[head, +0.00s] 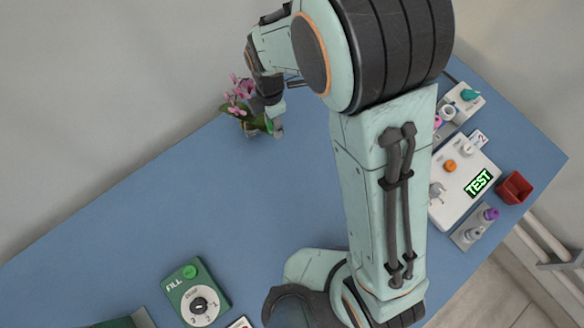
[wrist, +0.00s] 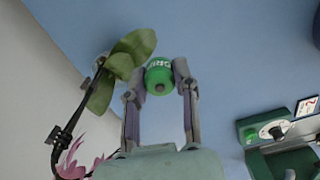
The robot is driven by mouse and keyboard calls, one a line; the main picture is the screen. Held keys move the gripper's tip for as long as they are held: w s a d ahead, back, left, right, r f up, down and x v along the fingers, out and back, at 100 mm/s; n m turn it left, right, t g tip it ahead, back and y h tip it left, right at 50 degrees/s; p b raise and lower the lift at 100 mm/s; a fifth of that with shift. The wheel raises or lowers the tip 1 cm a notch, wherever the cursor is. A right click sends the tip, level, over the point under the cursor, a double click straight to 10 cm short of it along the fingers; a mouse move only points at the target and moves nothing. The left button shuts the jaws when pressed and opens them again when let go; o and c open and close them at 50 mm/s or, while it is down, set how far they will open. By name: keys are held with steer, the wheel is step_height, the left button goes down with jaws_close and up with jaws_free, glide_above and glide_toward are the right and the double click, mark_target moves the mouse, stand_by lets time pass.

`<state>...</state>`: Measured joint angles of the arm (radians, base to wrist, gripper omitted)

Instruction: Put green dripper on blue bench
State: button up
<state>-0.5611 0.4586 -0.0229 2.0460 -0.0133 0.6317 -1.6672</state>
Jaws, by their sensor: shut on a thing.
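The green dripper (wrist: 158,76) is a small round green piece with pale lettering and a dark centre. It sits between the fingertips of my gripper (wrist: 160,70) in the wrist view, and the fingers are shut on it. In the head view my gripper (head: 270,122) is beside the potted orchid at the bench's far edge, and the dripper is mostly hidden there. The blue bench (head: 200,185) fills much of the head view, and its bare top (wrist: 235,55) lies behind the dripper in the wrist view. I cannot tell the dripper's height above it.
The pink orchid (head: 240,95) stands close to my gripper; its leaves (wrist: 118,68) nearly touch a finger in the wrist view. A green FILL box (head: 195,292) is at the lower left. A white TEST device (head: 465,185) and a red cup (head: 515,188) are right. The bench middle is clear.

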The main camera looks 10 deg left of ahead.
mark_target(243, 177)
steer(key=s+a+f+n, duration=0.2)
steer(key=s+a+n, duration=0.1)
steer(key=s+a, duration=0.4)
step_height(243, 177, down, 8)
steer(key=shift+s+f, duration=0.1)
steer(key=o, duration=0.8)
steer(key=shift+f, duration=0.1)
steer(key=shift+o, duration=0.2)
